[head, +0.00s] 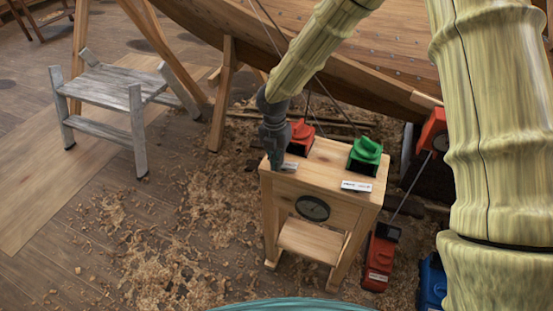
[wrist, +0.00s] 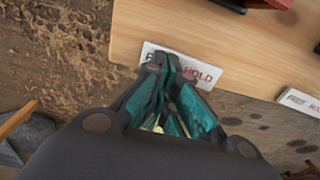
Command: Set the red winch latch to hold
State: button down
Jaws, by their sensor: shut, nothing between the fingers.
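The red winch latch (head: 301,134) sits at the back left of a small wooden stand's top (head: 325,157). Only the lower edge of its red part and dark base show in the wrist view (wrist: 268,4). A white plate with HOLD in red (wrist: 205,74) lies in front of it; its left word is mostly hidden by my fingers. My gripper (head: 275,164) is shut and empty, pointing down at the stand's left front corner, left of and in front of the red latch. In the wrist view my fingertips (wrist: 160,62) overlap the plate; contact is unclear. The latch's setting cannot be read.
A green latch (head: 366,153) with its own white plate (head: 356,186) is on the stand's right. A red unit (head: 378,262) and a blue one (head: 432,281) stand at right. A grey bench (head: 113,88) stands left. Shavings cover the floor.

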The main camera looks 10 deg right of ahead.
jog(key=shift+r+p, duration=0.2)
jog(key=shift+p, duration=0.1)
jog(key=shift+s+d+r+p, duration=0.2)
jog(key=shift+s+d+p, duration=0.15)
jog(key=shift+d, duration=0.1)
jog(key=shift+r, duration=0.1)
jog(key=r+p, duration=0.3)
jog(key=p, duration=0.1)
jog(key=shift+w+a+r, duration=0.25)
jog(key=shift+a+r, duration=0.15)
jog(key=shift+w+a+r, duration=0.1)
jog(key=shift+w+r, duration=0.05)
jog(key=shift+r, duration=0.05)
notch_tip(320, 180, up, 9)
jog(key=w+a+b, duration=0.1)
jog(key=a+b, duration=0.1)
